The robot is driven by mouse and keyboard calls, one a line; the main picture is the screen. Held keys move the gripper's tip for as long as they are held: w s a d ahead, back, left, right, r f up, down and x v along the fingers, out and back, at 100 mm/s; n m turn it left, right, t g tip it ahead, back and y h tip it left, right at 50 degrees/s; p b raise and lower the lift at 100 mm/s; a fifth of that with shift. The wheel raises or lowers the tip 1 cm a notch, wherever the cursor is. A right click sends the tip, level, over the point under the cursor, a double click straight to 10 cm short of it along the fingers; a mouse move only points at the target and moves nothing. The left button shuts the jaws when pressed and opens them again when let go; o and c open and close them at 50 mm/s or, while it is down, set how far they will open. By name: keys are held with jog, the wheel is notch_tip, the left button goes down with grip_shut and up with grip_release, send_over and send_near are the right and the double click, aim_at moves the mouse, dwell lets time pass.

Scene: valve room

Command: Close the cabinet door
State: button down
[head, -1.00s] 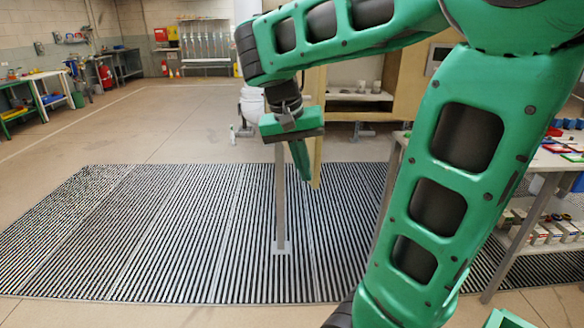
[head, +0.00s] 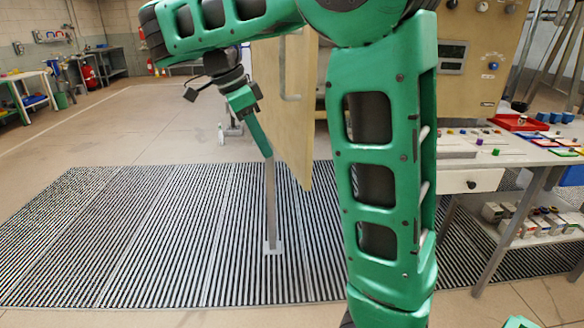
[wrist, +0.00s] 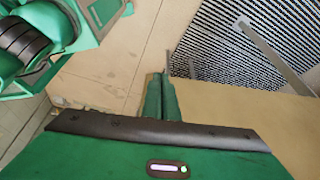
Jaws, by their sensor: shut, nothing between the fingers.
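The cabinet door (head: 298,130) is a pale wooden panel standing open, left of my upright arm link, with a bar handle (head: 291,97) on its visible face. The beige cabinet body (head: 478,85) is at the right; my arm hides much of it and its opening. My gripper (head: 268,154) is shut and empty, pointing down at the door's left edge. In the wrist view, the shut green fingers (wrist: 160,92) are beside a tan surface (wrist: 285,125), probably the door. I cannot tell whether they touch it.
A worktable (head: 530,150) with coloured parts and a red tray (head: 518,122) stands at the right. A grey post (head: 271,205) rises from the striped floor mat (head: 150,235) below my gripper. The floor at left is open.

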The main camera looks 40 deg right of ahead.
jog(key=s+d+f, duration=0.2)
jog(key=d+f, duration=0.4)
jog(key=f, duration=0.1)
jog(key=shift+s+d+f, duration=0.2)
jog(key=shift+d, duration=0.05)
